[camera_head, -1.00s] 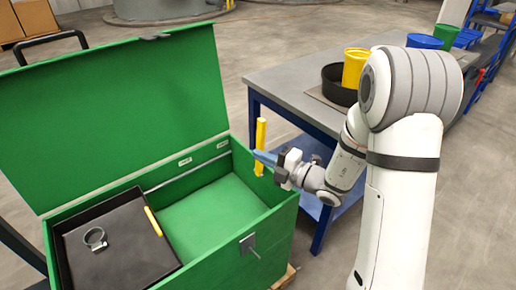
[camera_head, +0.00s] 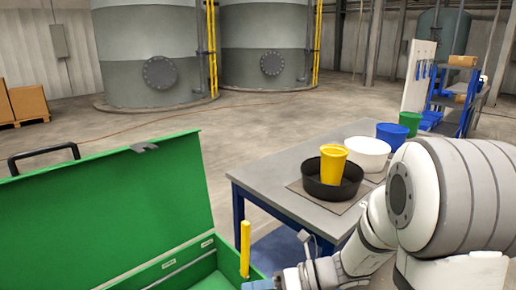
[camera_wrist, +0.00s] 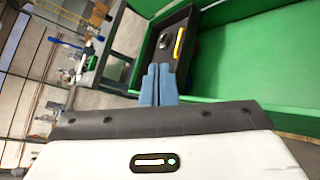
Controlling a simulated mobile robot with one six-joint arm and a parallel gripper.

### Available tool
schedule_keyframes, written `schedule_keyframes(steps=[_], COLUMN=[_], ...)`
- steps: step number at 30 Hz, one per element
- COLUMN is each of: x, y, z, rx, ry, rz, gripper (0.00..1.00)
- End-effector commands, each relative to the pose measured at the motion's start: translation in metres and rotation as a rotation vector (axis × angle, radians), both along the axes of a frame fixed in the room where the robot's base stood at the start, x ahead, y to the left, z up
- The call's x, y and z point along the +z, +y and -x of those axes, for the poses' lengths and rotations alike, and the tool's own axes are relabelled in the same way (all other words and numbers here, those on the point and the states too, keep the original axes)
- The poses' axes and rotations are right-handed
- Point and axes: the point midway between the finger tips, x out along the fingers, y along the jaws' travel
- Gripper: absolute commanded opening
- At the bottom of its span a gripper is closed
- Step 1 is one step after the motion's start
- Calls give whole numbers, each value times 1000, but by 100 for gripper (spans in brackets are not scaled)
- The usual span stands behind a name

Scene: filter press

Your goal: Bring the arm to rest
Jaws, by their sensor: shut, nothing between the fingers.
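My white arm fills the right side of the head view. My gripper (camera_wrist: 158,84) shows in the wrist view with its two blue fingers together and nothing between them. In the head view only a bit of the blue fingers (camera_head: 262,284) shows at the bottom edge. The gripper is at the right side of an open green chest (camera_head: 95,215), close to a yellow upright post (camera_head: 245,248). I cannot tell the gap between them.
A table (camera_head: 300,200) right of the chest carries a black pan (camera_head: 317,187) with a yellow bucket (camera_head: 333,161), a white bowl (camera_head: 367,154), and blue (camera_head: 391,135) and green (camera_head: 411,122) buckets. Inside the chest, a black tray (camera_wrist: 153,47) shows in the wrist view. Large tanks (camera_head: 150,60) stand behind. Floor between is clear.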

Motion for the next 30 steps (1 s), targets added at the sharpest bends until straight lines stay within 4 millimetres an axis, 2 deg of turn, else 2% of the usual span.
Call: schedule_keyframes(steps=[1,6,10,15,18,21,24,30], x=[23,48,71,108,128,141,146,145], y=[-1,-27,-64,-115,-136,-149,-156,-157], z=[19,70,90,95,92,90,88,88], rx=[116,579,981,1522,1780,1951,2030,2045], ry=[-151,-673,-1052,-1429,-1549,-1609,-1629,-1632], rz=[87,370,558,744,806,837,850,849], gripper=[0,0,0,0,0,0,0,0])
